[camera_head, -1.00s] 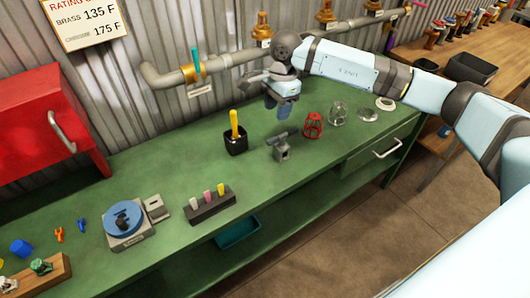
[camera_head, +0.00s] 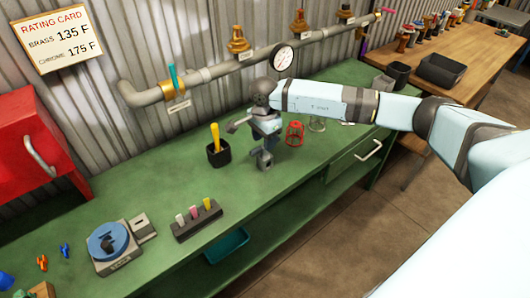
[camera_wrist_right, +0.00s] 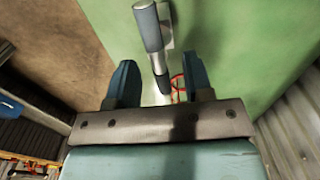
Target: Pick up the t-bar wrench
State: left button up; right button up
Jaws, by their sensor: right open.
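The t-bar wrench (camera_wrist_right: 147,27) shows in the right wrist view as a grey bar with thick grips, running from the top edge down to between the fingers. It sits on a small grey block stand (camera_head: 264,160) on the green bench. In the head view my right gripper (camera_head: 271,142) is directly over the stand and hides most of the wrench. In the wrist view this gripper (camera_wrist_right: 163,82) is open, with its two blue fingers apart on either side of the bar's near end. I cannot tell whether they touch it. My left gripper is not in view.
A black cup with a yellow-handled tool (camera_head: 218,154) stands left of the gripper. A red wire cage (camera_head: 294,133) is close on its right. A rack of coloured pegs (camera_head: 197,222) and a blue-topped scale (camera_head: 108,241) are nearer. A pipe (camera_head: 210,74) runs along the wall behind.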

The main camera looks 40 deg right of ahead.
aim_at(265, 156)
notch_tip(265, 156, down, 4)
jog(key=shift+s+r, duration=0.1)
jog(key=shift+r, duration=0.15)
grip_shut()
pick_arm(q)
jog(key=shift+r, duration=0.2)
pick_arm(e)
jog(key=shift+r, duration=0.1)
